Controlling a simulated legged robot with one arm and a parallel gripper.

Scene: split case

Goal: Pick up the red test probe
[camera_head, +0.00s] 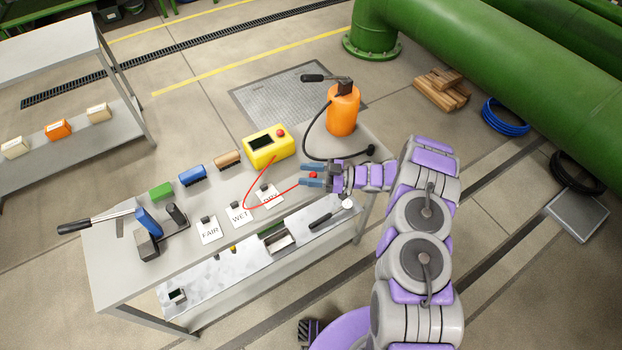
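The red test probe (313,175) shows as a small red piece on the worktable. A thin red cable runs from near it to a yellow meter box (268,146). My gripper (311,175) reaches in from the right at table height. Its two blue fingers are parted, one on the far side and one on the near side of the probe. The red piece lies between them. Contact with the fingers cannot be made out, and the rest of the probe is hidden.
The worktable (110,265) also holds white cards marked FAIR (209,231) and WET (239,216), plus a partly hidden third card. A lower shelf holds tools.

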